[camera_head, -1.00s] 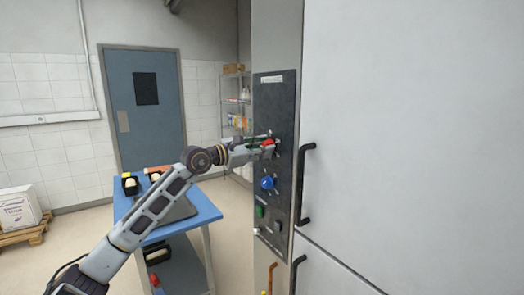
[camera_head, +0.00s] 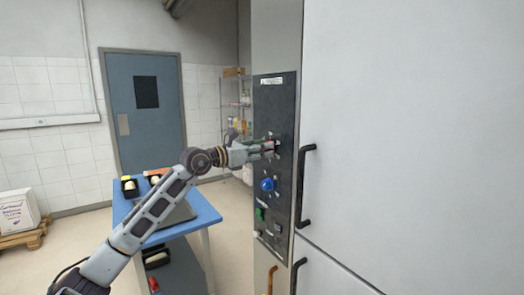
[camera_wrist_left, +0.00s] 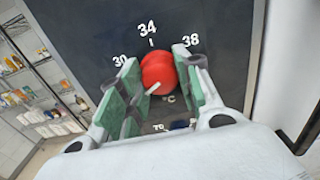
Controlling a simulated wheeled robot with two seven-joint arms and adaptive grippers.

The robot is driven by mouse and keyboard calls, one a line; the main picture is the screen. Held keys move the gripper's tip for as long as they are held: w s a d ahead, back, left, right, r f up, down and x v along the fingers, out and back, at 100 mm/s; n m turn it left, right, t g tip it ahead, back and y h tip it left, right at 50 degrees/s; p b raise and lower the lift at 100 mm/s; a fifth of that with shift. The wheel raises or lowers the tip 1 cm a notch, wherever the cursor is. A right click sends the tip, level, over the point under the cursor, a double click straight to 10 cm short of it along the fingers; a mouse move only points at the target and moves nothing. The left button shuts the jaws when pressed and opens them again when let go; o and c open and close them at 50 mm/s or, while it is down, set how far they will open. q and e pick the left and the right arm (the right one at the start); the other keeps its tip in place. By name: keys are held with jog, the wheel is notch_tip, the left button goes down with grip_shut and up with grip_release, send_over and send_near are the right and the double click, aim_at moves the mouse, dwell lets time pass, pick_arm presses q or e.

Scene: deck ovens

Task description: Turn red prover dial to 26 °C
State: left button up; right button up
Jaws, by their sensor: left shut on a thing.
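The red prover dial (camera_head: 271,146) is high on the dark control panel (camera_head: 266,103). In the head view my left gripper (camera_head: 268,148) reaches it from the left and covers most of it. In the left wrist view the round red dial (camera_wrist_left: 158,70) sits between the green-padded fingers of my left gripper (camera_wrist_left: 158,80), which is shut on it. The dial's white pointer mark (camera_wrist_left: 152,89) points to the lower left, below the 30 label. The labels 30, 34 and 38 are readable around it. A lower label is partly hidden. My right gripper is out of view.
A blue dial (camera_head: 267,184) and a green switch (camera_head: 260,214) are lower on the panel. A black door handle (camera_head: 305,185) stands just to the right. A blue table (camera_head: 205,211) stands below my left arm.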

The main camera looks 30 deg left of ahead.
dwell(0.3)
pick_arm(q)
jog(key=o, duration=1)
jog(key=shift+w, duration=0.1)
jog(key=shift+o, duration=0.2)
jog(key=shift+s+a, duration=0.1)
jog(key=shift+s, duration=0.15)
jog(key=v, duration=1.1)
jog(key=shift+s, duration=0.25)
jog(key=shift+a, duration=0.1)
dwell(0.5)
